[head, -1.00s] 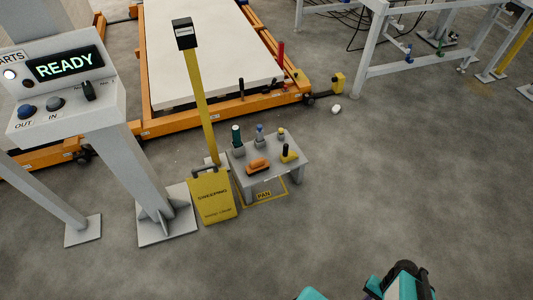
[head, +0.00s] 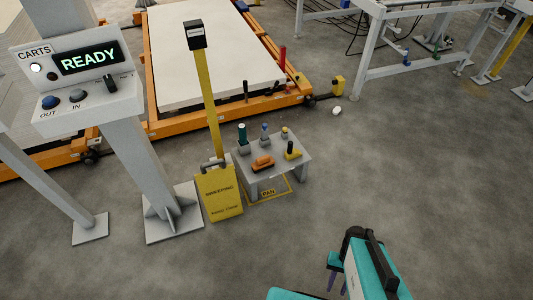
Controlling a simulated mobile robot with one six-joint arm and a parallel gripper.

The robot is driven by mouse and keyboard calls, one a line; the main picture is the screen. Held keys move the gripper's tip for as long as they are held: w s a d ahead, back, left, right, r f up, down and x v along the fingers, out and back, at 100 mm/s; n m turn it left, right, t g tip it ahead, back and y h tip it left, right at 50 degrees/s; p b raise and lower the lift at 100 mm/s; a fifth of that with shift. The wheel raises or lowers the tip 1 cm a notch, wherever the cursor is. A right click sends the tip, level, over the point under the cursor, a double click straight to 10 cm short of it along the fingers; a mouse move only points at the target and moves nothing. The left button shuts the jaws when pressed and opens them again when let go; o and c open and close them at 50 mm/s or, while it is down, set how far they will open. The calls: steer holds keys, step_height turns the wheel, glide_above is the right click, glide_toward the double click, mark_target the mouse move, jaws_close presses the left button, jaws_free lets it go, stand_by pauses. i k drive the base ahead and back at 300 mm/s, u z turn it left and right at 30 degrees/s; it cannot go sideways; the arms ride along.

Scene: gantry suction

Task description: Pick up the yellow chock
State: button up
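A small grey table (head: 285,171) stands left of the middle in the head view. On its right part is a yellow piece with an upright black handle (head: 292,152), which looks like a chock. A separate yellow block (head: 339,85) sits at the cart's right corner; I cannot tell whether it is also a chock. My gripper (head: 337,284) is at the bottom, right of centre, well apart from the table.
An orange hand tool (head: 262,164), a green-topped item (head: 242,134) and other small pieces share the table. A yellow sweeping sign (head: 220,193) and yellow post (head: 211,105) stand at its left. A control stand (head: 135,160) is further left. The floor (head: 430,190) to the right is clear.

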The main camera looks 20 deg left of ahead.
mark_target(291, 152)
steer(key=z, duration=0.1)
steer(key=k, duration=0.2)
steer(key=u, duration=1.95)
steer(key=k, duration=0.7)
steer(key=z, duration=0.3)
steer(key=i, duration=1.7)
steer(key=u, duration=0.25)
